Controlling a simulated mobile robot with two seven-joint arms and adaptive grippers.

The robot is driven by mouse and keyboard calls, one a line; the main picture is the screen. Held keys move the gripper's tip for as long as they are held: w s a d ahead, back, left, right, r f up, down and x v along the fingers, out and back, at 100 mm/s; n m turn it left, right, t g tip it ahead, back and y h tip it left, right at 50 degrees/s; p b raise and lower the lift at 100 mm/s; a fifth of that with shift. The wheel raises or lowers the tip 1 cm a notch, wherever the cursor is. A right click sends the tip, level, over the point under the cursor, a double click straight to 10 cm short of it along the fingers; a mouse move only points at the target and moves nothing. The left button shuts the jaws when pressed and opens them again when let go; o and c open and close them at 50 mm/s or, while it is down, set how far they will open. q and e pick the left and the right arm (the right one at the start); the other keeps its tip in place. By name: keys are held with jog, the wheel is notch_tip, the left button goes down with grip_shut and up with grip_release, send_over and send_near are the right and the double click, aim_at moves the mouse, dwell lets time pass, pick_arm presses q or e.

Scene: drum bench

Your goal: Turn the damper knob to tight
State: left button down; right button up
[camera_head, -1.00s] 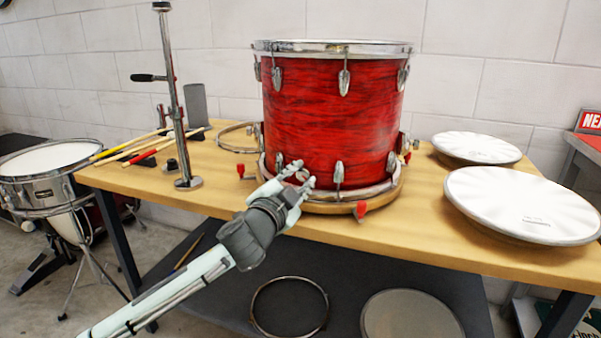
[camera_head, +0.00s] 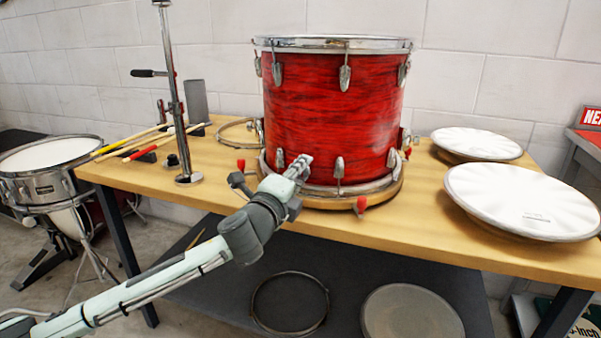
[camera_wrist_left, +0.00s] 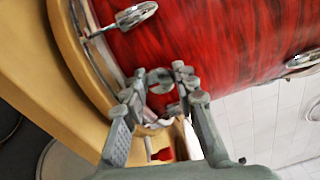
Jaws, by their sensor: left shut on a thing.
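The red drum (camera_head: 335,120) stands upright on the wooden bench, with chrome lugs and a metal rim. My left gripper (camera_head: 299,168) is at the drum's lower front side, near the bottom hoop. In the left wrist view its two fingers (camera_wrist_left: 168,80) close in on the damper knob (camera_wrist_left: 160,88), a small grey and reddish part at the shell. The gripper is shut on this knob, which the fingers mostly hide. The knob's setting cannot be read. My right gripper is not in view.
The bench (camera_head: 440,225) has a clear front strip. Two white drumheads (camera_head: 522,203) lie at the right. A chrome stand (camera_head: 175,110) and drumsticks (camera_head: 135,142) are at the left. Red-tipped clamps (camera_head: 360,205) stick out from the drum's base.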

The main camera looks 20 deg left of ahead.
pick_arm(q)
jog(key=m, duration=1.1)
dwell(0.5)
jog(key=c, duration=1.2)
grip_release()
jog(key=s, duration=1.2)
jog(key=shift+a, duration=0.4)
